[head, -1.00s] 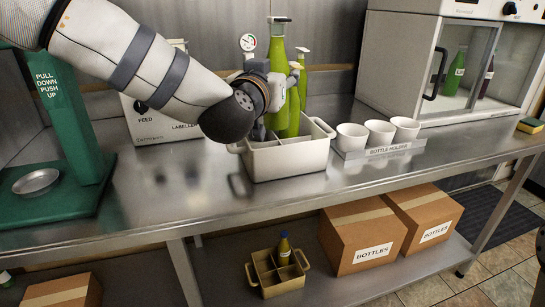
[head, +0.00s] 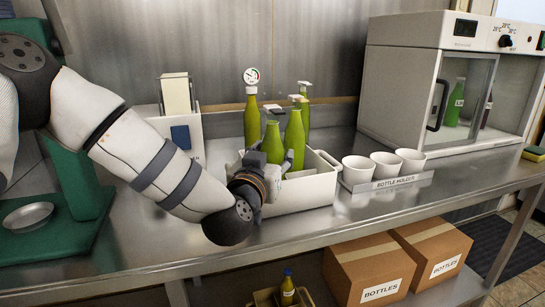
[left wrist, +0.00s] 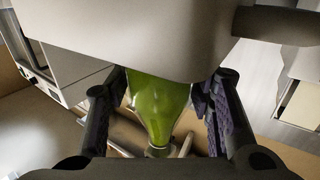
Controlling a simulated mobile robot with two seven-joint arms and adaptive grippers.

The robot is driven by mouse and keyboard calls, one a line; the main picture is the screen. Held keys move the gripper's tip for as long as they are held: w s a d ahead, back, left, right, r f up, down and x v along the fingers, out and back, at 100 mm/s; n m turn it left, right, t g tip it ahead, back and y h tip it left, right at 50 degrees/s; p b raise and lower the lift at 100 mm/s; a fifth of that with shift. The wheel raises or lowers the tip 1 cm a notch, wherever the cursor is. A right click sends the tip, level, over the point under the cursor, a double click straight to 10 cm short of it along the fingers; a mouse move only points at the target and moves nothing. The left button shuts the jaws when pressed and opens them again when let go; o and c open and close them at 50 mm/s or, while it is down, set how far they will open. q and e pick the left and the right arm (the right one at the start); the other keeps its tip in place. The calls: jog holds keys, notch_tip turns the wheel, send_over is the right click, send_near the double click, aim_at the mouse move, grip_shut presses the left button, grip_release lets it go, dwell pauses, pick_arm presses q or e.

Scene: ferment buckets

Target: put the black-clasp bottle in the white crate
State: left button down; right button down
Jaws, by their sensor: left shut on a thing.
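The white crate (head: 305,194) stands on the steel table in the head view. My left gripper (head: 273,163) is at its left front part, shut around a green bottle (head: 272,142). The bottle looks upright, its lower part hidden by the gripper and crate wall, so I cannot tell whether it touches the crate floor. Its clasp is not clear now; a black one showed on it earlier. The left wrist view shows the green bottle (left wrist: 158,105) between both fingers. Two more clasped green bottles (head: 294,132) (head: 305,112) stand close right of it. My right gripper is out of view.
A green bottle with a gauge (head: 252,118) stands behind, left of the held one. Three white cups (head: 385,165) sit in a holder to the right. A white cabinet (head: 400,85) stands beyond. Cardboard boxes (head: 370,268) and a tan crate (head: 262,297) are below the table.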

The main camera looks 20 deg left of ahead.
pick_arm(q)
jog(key=c, duration=0.8)
grip_release()
jog(key=shift+o, duration=0.2)
jog(key=shift+s+r, duration=0.2)
jog(key=shift+s, duration=0.15)
jog(key=s+p, duration=0.1)
jog(key=s, duration=1)
jog(key=shift+s+p, duration=0.2)
jog(key=shift+p, duration=0.1)
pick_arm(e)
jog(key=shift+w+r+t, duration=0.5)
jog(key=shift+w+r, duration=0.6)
